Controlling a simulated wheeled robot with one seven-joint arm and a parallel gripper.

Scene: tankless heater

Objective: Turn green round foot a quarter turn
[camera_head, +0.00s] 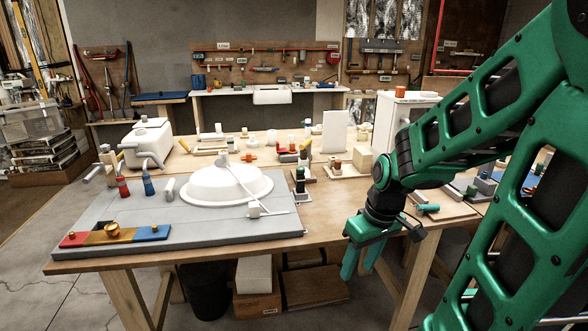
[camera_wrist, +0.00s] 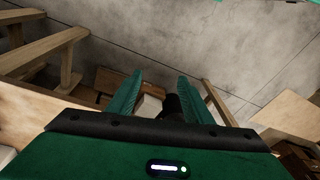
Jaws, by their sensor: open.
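My gripper (camera_head: 359,268) hangs pointing down in front of the workbench's front edge, right of the middle in the head view. Its two green fingers are apart with nothing between them; they also show in the wrist view (camera_wrist: 160,82). I cannot single out the green round foot for certain. A small dark upright piece with some green on it (camera_head: 300,181) stands on the bench, right of the white dome, and is too small to read clearly. My gripper is apart from it, lower and to the right. The wrist view shows no green foot.
The wooden workbench (camera_head: 330,222) carries a grey board (camera_head: 95,214) with a white oval dome (camera_head: 226,184) and a red, yellow and blue strip (camera_head: 113,236). Several small fittings stand behind. A cardboard box (camera_head: 257,303) lies below. The bench front near my gripper is bare.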

